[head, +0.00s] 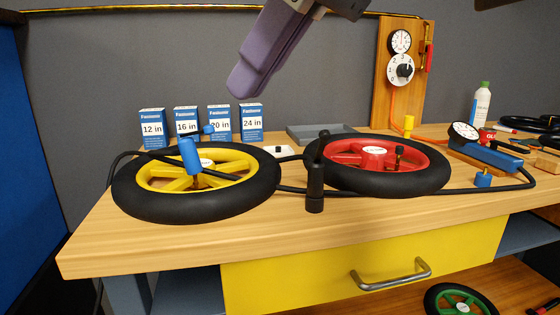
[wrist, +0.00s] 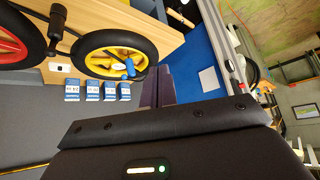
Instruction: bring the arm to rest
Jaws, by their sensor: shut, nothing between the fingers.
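My gripper (head: 240,88) hangs in the air above the back of the workbench in the head view. Its purple fingers are together and empty. They also show in the wrist view (wrist: 157,88), pointing past the bench edge. Nothing touches the gripper. It is above the row of blue boxes (head: 220,123) and apart from them.
The bench (head: 120,245) holds a yellow-spoked wheel (head: 225,188) with a blue chuck (head: 189,155), a red-spoked wheel (head: 372,158), a black post (head: 315,185), a hose and a blue gauge (head: 485,150). A board with dials (head: 385,100) stands behind. Open air surrounds the gripper.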

